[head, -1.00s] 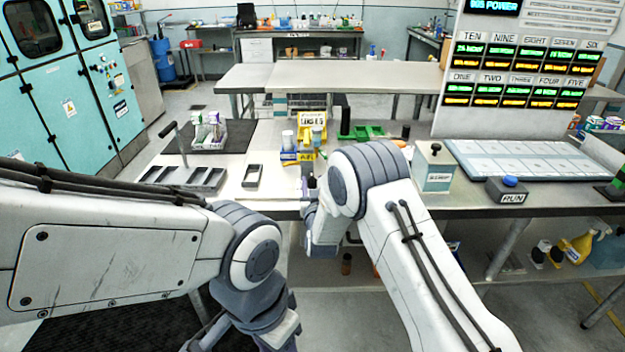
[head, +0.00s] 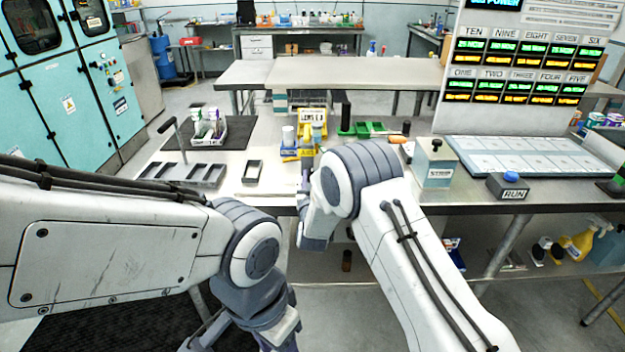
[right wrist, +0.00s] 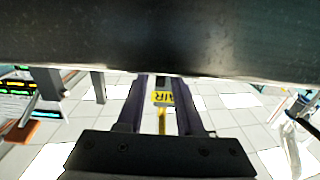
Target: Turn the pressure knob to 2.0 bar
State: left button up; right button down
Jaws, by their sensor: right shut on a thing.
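A yellow tag (head: 306,154) stands at the front edge of the bench in the head view. In the right wrist view a yellow AIR tag (right wrist: 164,97) shows between my dark fingers. My right gripper (head: 304,182) is at the bench's front edge, just below the tag, its fingers pointing up. It is shut; the pressure knob it grips is mostly hidden by the fingers, and I cannot read its setting. My left gripper (head: 272,340) hangs low in front of the bench, partly cut off by the lower frame edge; its jaws are not clear.
On the bench (head: 232,190) are a grey slotted tray (head: 185,174), a white bin of bottles (head: 208,130), a yellow sign stand (head: 312,122), a lidded box (head: 435,163) and a RUN button (head: 509,186). A large display panel (head: 520,60) stands at right.

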jog(key=m+h+b, duration=0.2)
jog(key=h, duration=0.1)
jog(key=shift+a+f, duration=0.15)
jog(key=shift+a, duration=0.25)
jog(key=m+g+h, duration=0.1)
jog(key=h, duration=0.1)
jog(key=m+g+h+b, duration=0.1)
jog(key=m+h, duration=0.1)
jog(key=m+h+b, duration=0.1)
jog(key=h, duration=0.1)
jog(key=shift+w+a+g+h, duration=0.15)
jog(key=shift+a+g+h, duration=0.15)
jog(key=shift+g, duration=0.1)
jog(key=shift+w+m+g+h+b, duration=0.1)
jog(key=shift+m+g+h+b, duration=0.9)
jog(key=shift+m+h+b, duration=0.35)
jog(key=shift+r+m+g+h, duration=0.25)
jog(key=shift+g+h, duration=0.05)
jog(key=shift+h, duration=0.05)
jog(key=c, duration=0.9)
grip_release()
jog(key=shift+a, duration=0.1)
